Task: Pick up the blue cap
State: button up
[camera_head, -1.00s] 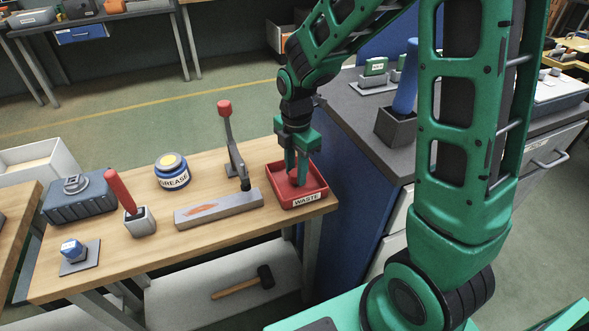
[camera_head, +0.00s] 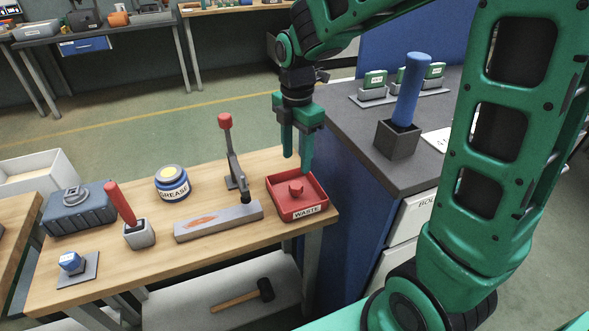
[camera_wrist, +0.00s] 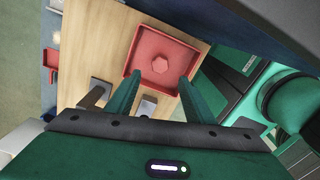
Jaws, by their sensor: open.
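The blue cap (camera_head: 70,261) sits on a small grey plate (camera_head: 90,269) at the near left corner of the wooden workbench. It does not show clearly in the wrist view. My gripper (camera_head: 297,163) is open and empty above the red WASTE tray (camera_head: 284,207), at the far right end of the bench from the blue cap. A red six-sided cap (camera_head: 296,188) lies in the tray. In the wrist view the red cap (camera_wrist: 160,64) shows beyond and between my spread fingers (camera_wrist: 160,77).
A grey block with an orange mark (camera_head: 218,221), a lever with a red knob (camera_head: 225,122), a grease tin (camera_head: 172,183), a red-handled tool in a holder (camera_head: 119,203) and a dark case (camera_head: 78,209) stand along the bench. A grey cabinet is at right.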

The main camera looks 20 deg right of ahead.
aim_at(71, 260)
jog(key=k, duration=1)
